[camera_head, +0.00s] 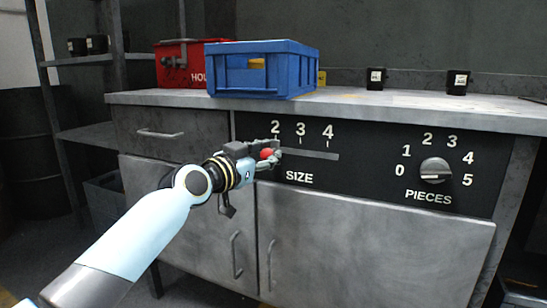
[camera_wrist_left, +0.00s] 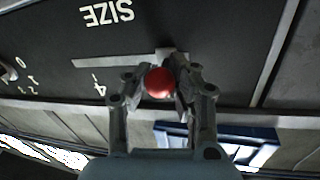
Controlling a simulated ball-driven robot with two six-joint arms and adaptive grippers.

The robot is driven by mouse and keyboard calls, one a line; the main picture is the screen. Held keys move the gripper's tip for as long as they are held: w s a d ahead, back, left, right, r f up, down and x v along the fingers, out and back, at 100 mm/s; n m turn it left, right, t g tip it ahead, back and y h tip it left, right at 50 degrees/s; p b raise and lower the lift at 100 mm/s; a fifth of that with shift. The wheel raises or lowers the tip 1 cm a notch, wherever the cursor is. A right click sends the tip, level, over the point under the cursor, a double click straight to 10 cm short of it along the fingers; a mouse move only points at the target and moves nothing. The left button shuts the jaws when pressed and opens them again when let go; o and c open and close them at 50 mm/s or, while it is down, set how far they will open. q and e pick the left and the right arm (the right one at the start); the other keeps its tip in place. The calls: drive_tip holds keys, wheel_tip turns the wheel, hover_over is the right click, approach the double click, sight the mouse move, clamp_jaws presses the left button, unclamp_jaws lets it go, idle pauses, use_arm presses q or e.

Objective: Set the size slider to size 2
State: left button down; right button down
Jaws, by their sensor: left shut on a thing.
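The size slider has a red ball knob (camera_head: 266,154) on a grey slot (camera_head: 318,154) in the black panel, with the numbers 2, 3 and 4 above it. My left gripper (camera_head: 272,154) is shut on the knob, near the slot's left end, close to the 2. In the left wrist view the red knob (camera_wrist_left: 160,82) sits between the two fingers of the gripper (camera_wrist_left: 162,76). There the slot (camera_wrist_left: 105,61) stretches away to the left, and the 2 and 3 are hidden behind the gripper. My right gripper is not in view.
A PIECES dial (camera_head: 436,170) is on the right of the panel. A blue crate (camera_head: 262,76), a red box (camera_head: 178,62) and two small black cups (camera_head: 375,78) stand on the worktop (camera_head: 420,108) above. Grey cabinet doors (camera_head: 370,245) lie below.

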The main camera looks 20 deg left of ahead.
use_arm(q)
drive_tip(key=c, duration=1.6)
unclamp_jaws()
drive_tip(key=shift+a, duration=0.1)
drive_tip(key=o, duration=0.6)
drive_tip(key=shift+s+a, duration=0.15)
drive_tip(key=shift+a, duration=0.15)
drive_tip(key=shift+d, duration=0.1)
drive_tip(key=v, duration=1.2)
